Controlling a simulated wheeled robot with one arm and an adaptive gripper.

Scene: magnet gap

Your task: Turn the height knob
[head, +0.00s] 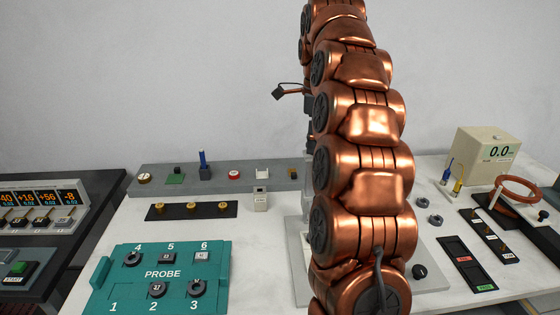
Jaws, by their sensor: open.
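My copper arm (365,190) rises through the middle of the head view and leaves it at the top. My gripper cannot be made out; it is hidden behind the arm or out of frame. A small black knob (420,271) sits on a light grey base plate (433,286), just right of the arm's lower part. No label shows on it, so I cannot tell if it is the height knob. A grey upright stand (307,190) on the same plate is mostly hidden by the arm. Nothing is seen touching the black knob.
A teal PROBE tray (163,273) with several numbered parts is at front left. A black strip with brass knobs (191,209) and a grey shelf (270,181) lie behind it. A beige meter (489,154), copper coil (518,190) and black strips (466,263) are at right.

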